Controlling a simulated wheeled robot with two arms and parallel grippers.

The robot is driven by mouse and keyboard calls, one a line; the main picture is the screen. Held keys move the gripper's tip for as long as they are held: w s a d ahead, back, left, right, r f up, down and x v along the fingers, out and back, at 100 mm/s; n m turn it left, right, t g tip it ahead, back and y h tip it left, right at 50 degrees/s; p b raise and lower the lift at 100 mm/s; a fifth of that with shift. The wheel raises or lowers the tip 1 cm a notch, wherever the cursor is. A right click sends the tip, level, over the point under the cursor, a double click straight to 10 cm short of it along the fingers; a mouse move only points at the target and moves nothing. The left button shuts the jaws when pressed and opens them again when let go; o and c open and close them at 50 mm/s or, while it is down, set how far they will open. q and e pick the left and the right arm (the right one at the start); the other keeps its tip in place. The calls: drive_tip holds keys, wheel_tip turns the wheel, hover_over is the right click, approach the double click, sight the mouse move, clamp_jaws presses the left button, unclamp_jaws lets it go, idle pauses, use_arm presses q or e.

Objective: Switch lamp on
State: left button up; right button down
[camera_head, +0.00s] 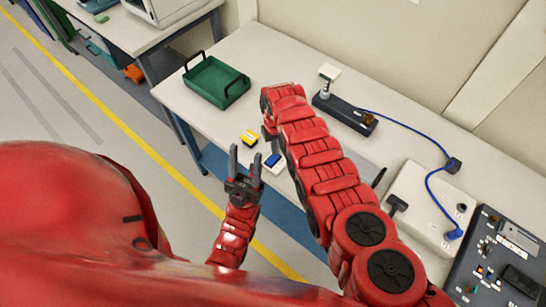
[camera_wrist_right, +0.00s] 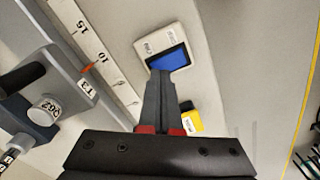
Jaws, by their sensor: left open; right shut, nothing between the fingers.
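No thing in view is plainly marked as the lamp. My left gripper (camera_head: 245,165) is open and empty at the bench's front edge.
A green tray (camera_head: 211,82) with black handles stands at the bench's left. A yellow block (camera_head: 249,138) lies near the front edge. A white box (camera_head: 425,212) and a dark panel (camera_head: 510,255) with small parts are at the right. A ruler (camera_wrist_right: 100,60) shows in the wrist view.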

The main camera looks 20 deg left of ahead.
drive_tip(key=shift+f+b, duration=1)
drive_tip(key=shift+f, duration=0.05)
idle(0.6)
drive_tip(key=shift+r, duration=0.1)
wheel_tip(320, 180, up, 7)
drive_tip(key=p, duration=0.6)
drive_tip(key=shift+p, duration=0.35)
